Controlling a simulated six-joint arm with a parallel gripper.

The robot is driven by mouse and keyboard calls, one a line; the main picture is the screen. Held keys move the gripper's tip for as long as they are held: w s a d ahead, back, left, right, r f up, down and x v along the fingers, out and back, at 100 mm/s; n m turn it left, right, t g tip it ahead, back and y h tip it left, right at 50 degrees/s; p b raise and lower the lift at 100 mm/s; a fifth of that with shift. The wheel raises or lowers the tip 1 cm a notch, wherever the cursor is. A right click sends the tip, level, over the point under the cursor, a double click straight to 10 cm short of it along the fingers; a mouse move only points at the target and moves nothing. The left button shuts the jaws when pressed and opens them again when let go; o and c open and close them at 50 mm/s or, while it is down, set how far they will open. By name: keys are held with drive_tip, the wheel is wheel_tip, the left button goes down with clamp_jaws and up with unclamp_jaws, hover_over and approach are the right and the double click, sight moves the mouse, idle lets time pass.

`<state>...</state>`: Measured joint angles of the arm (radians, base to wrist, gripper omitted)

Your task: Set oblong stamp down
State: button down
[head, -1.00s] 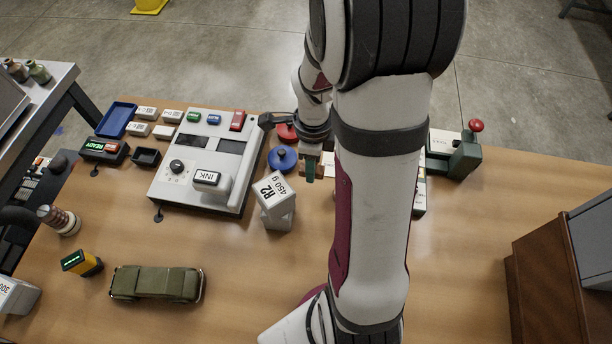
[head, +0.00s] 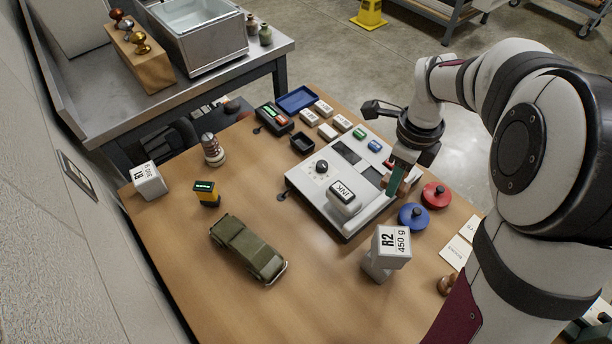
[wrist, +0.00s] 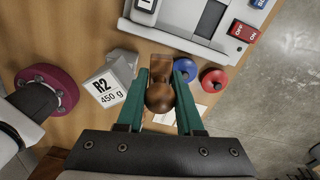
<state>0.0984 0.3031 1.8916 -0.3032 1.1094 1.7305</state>
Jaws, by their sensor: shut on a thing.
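My gripper (head: 396,182) is above the right edge of the white-grey machine in the head view. In the wrist view, its two green fingers (wrist: 161,98) are shut on a brown wooden stamp (wrist: 160,97) with a rounded knob facing the camera. Part of the stamp shows beside the fingers in the head view (head: 385,181). Its lower face is hidden, and I cannot tell its exact height above the surface. Below and beside it are a blue round-knobbed disc (head: 413,216) and a red one (head: 436,195).
Pale cards (head: 457,252) lie at right. The front middle is clear.

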drive_tip(key=shift+n, duration=0.9)
drive_tip(key=w+a, duration=0.1)
drive_tip(key=a, duration=0.2)
drive_tip(key=w+a, duration=0.1)
drive_tip(key=a, duration=0.2)
drive_tip(key=w+a, duration=0.1)
drive_tip(key=a, duration=0.2)
drive_tip(key=shift+w+a, duration=0.2)
drive_tip(key=a+n, duration=0.2)
drive_tip(key=a, duration=1)
drive_tip(key=n, duration=0.3)
hover_over(174, 237)
drive_tip(key=f, duration=1.2)
drive_tip(key=shift+w+d+f, duration=0.1)
drive_tip(key=shift+d+f, duration=0.1)
drive_tip(key=shift+d, duration=0.1)
drive_tip(key=shift+a+f, duration=0.15)
drive_tip(key=shift+f, duration=0.95)
drive_tip(key=shift+a+f, duration=0.1)
drive_tip(key=shift+f, duration=0.95)
drive_tip(key=shift+f, duration=0.1)
